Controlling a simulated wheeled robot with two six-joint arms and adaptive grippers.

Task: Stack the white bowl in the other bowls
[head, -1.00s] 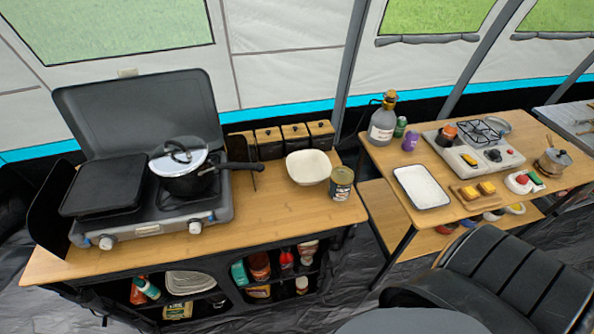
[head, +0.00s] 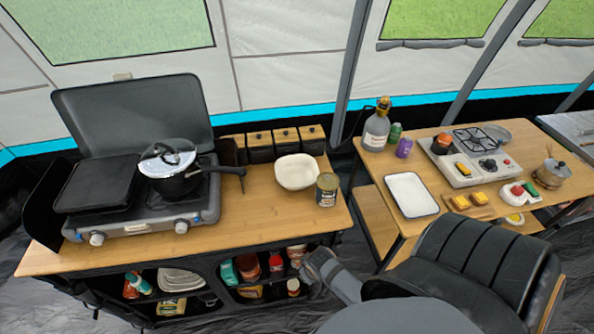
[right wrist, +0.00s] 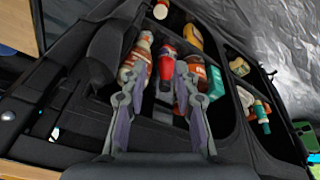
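The white bowl (head: 297,172) stands upright on the right part of the wooden counter, in the head view. It looks empty. A pale stack of dishes (head: 181,281), perhaps bowls, sits in the left shelf compartment under the counter; its details are too small to tell. My right gripper (head: 318,264) is below the counter's right front, beside the shelf and well apart from the bowl. In the right wrist view, its fingers (right wrist: 160,72) are apart with nothing held, facing shelf bottles. My left gripper is not in view.
A can (head: 327,190) stands close beside the bowl, with canisters (head: 285,140) behind it. A stove (head: 140,200) with a lidded pot (head: 172,180) fills the counter's left. A black chair (head: 470,270) is at right. The counter's middle front is clear.

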